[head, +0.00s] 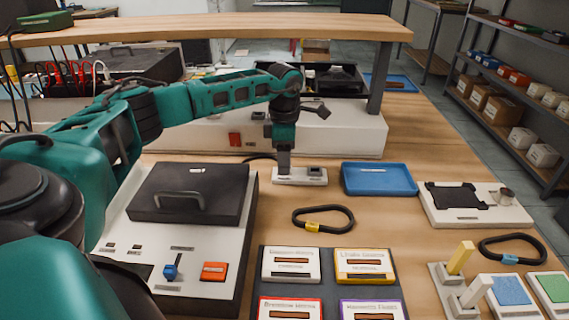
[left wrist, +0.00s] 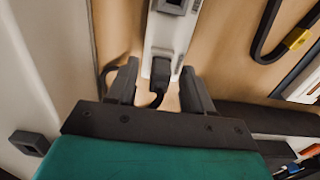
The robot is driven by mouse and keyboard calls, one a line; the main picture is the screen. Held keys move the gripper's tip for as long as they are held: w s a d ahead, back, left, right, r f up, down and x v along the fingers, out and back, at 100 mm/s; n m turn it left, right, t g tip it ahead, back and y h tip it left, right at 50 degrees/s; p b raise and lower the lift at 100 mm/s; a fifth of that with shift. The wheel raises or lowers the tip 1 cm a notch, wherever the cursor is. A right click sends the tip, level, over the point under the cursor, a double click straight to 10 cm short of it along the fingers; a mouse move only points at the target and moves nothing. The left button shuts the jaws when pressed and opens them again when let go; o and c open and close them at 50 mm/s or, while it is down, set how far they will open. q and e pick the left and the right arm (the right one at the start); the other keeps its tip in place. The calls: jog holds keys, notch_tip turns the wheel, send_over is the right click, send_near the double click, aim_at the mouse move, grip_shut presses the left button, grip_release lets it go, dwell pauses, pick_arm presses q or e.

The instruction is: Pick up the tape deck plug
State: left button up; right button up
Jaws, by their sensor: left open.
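A white socket strip (head: 314,177) lies on the table at the middle of the head view; it also shows in the left wrist view (left wrist: 168,32). A black plug (left wrist: 158,76) with a black cable sits at the strip's near end in the left wrist view. I read no label on it that ties it to the tape deck. My left gripper (head: 284,170) points down over the strip's left end and hides the plug in the head view. In the left wrist view the gripper (left wrist: 160,72) is open, one finger on each side of the plug, with gaps.
A dark-lidded white unit (head: 189,193) stands left of the strip, a blue tray (head: 379,179) right of it. A black loop with a yellow tag (head: 323,219) lies in front. A raised wooden shelf (head: 205,28) spans behind. Labelled cassettes (head: 292,265) lie at the front.

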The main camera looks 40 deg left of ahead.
pick_arm(q)
grip_shut()
jog(key=shift+r, duration=0.15)
